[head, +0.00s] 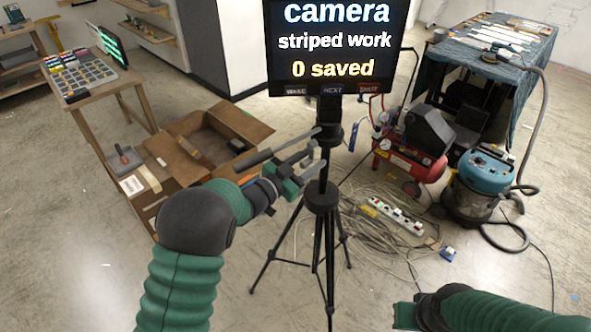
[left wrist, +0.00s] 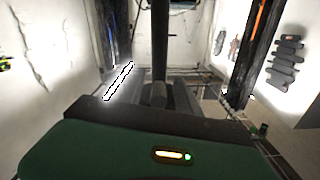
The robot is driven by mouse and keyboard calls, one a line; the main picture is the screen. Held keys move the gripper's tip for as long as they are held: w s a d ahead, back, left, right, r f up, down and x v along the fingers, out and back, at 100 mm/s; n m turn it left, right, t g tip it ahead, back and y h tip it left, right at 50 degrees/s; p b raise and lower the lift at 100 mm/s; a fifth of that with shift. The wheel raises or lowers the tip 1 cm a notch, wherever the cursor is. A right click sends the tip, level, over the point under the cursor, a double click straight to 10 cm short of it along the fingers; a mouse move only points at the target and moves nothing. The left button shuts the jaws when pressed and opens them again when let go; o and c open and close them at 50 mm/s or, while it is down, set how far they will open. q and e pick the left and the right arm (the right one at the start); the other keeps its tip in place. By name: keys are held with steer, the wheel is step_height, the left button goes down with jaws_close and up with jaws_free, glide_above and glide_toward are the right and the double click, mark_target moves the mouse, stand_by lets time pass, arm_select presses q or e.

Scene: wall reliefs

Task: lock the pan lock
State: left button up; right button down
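A black tripod (head: 321,200) carries a screen (head: 335,45) on its post. A grey rod, seemingly the pan handle (head: 258,157), slants from the tripod head down to the left. My left gripper (head: 316,161) is at the post just below the head, fingers apart. In the left wrist view the dark post (left wrist: 160,40) stands between the fingers, and a short dark cylinder (left wrist: 158,95), possibly the pan lock, lies in the gap. I cannot tell whether anything is touched. My right arm (head: 440,308) is at the bottom right; its fingers do not show.
A cardboard box (head: 190,150) and a small table (head: 85,80) stand left. A red compressor (head: 400,160), a blue vacuum (head: 484,175), and a power strip (head: 395,215) with tangled cables lie right. The floor in front of the tripod is clear.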

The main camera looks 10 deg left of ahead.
arm_select(q)
steer(key=b+v, duration=0.3)
steer(key=v, duration=1.3)
steer(key=shift+a, duration=0.1)
steer(key=s+a+f+n+g+y, duration=0.1)
steer(key=a+f+n+g+y, duration=0.1)
steer(key=a+f+n+y, duration=0.55)
steer(key=s+d+f+n+g+y, duration=0.1)
steer(key=s+f+g, duration=0.3)
steer(key=s, duration=0.6)
steer(key=s+d+f+n+g+y, duration=0.1)
steer(key=s+f+g, duration=0.4)
steer(key=s, duration=0.5)
steer(key=shift+s+d+g+y, duration=0.3)
steer(key=shift+d+g+y, duration=0.25)
steer(key=shift+d, duration=0.45)
